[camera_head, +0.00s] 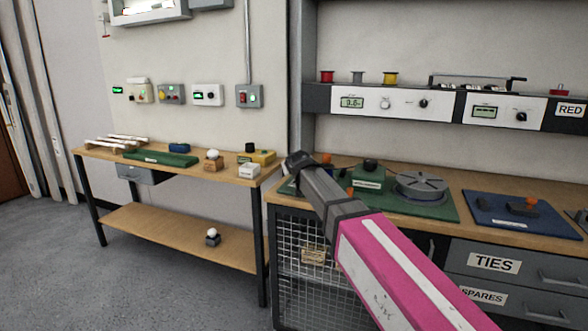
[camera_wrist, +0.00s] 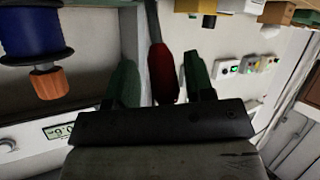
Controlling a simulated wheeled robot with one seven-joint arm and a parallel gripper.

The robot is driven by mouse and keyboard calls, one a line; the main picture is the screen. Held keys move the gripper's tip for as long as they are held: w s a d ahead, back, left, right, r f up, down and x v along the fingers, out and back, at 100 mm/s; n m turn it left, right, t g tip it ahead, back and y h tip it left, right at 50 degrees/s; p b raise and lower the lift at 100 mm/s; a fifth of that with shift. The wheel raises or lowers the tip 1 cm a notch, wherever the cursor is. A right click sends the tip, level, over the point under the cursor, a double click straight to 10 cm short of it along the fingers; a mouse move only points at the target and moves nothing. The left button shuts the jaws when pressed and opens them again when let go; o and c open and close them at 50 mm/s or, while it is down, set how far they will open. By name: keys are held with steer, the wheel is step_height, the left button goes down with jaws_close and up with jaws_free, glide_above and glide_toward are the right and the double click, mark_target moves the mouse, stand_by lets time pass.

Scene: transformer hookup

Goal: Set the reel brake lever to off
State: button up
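In the wrist view, a lever with a red grip (camera_wrist: 162,68) on a dark rod stands between the two green fingers of my gripper (camera_wrist: 163,88). The fingers are apart, with a gap on each side of the grip; I see no clear contact. I cannot read the lever's setting. A blue reel (camera_wrist: 30,30) with an orange knob (camera_wrist: 48,84) is at the upper left. In the head view, my gripper (camera_head: 295,162) is at the left end of the right workbench, and my arm hides the lever.
On the right workbench (camera_head: 478,180) are a green board with a grey disc (camera_head: 422,184) and a blue mat (camera_head: 508,212). An instrument shelf (camera_head: 322,97) is above. The left table (camera_head: 125,163) holds several small items. Floor at lower left is clear.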

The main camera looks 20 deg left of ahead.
steer(key=shift+s, duration=0.1)
steer(key=v, duration=1)
steer(key=shift+s+d, duration=0.15)
steer(key=shift+s, duration=0.15)
steer(key=shift+r, duration=0.1)
